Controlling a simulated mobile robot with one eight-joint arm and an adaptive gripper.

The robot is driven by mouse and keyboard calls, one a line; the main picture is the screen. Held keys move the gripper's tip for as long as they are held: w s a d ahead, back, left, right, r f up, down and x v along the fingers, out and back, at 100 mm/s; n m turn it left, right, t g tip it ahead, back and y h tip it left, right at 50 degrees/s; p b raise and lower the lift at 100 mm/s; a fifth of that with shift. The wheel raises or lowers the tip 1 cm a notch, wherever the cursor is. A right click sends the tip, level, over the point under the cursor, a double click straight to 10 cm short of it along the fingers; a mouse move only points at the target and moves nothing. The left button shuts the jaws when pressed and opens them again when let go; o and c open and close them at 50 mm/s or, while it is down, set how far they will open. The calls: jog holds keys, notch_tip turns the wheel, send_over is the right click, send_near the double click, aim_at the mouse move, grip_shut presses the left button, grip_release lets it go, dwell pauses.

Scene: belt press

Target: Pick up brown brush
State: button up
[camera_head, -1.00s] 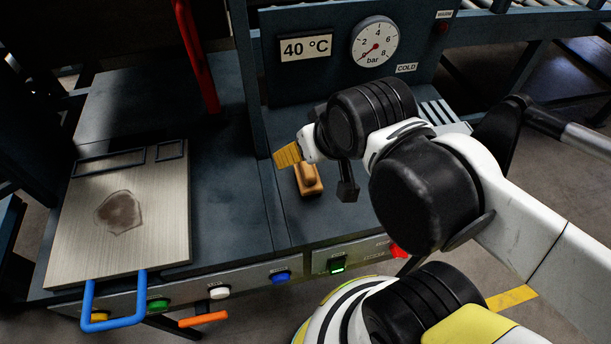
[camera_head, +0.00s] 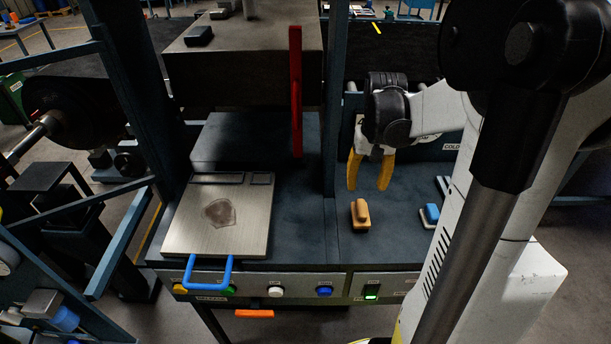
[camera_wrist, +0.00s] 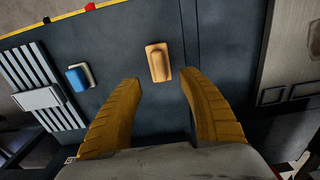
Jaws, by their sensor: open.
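The brown brush (camera_head: 361,215) lies on the dark bench top, right of the metal plate, with a raised grip along its middle. It also shows in the wrist view (camera_wrist: 158,62), upper centre, beyond and between my fingertips. My gripper (camera_head: 369,188) points down above the bench with its yellow fingers apart and nothing between them. In the wrist view my gripper (camera_wrist: 160,86) is open, with its fingers spread on either side of the brush's line. The fingers appear apart from the brush.
A blue and white brush (camera_head: 430,215) lies to the right. A metal plate (camera_head: 250,230) with a brown stain and blue handle (camera_head: 190,275) is on the left. A red lever (camera_head: 296,90) and a dark post stand behind. Buttons line the front panel.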

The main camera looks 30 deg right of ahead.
aim_at(362, 207)
jog(key=f, duration=0.2)
jog(key=f+b, duration=0.1)
jog(key=f, duration=0.2)
jog(key=shift+d+f, duration=0.25)
jog(key=shift+f, duration=0.15)
jog(key=f, duration=0.1)
jog(key=f+b, duration=0.1)
jog(key=f, duration=0.1)
jog(key=f+b, duration=0.1)
jog(key=f, duration=0.1)
jog(key=shift+w+d+f, duration=0.1)
jog(key=shift+w+d, duration=0.05)
jog(key=shift+w, duration=0.2)
grip_shut()
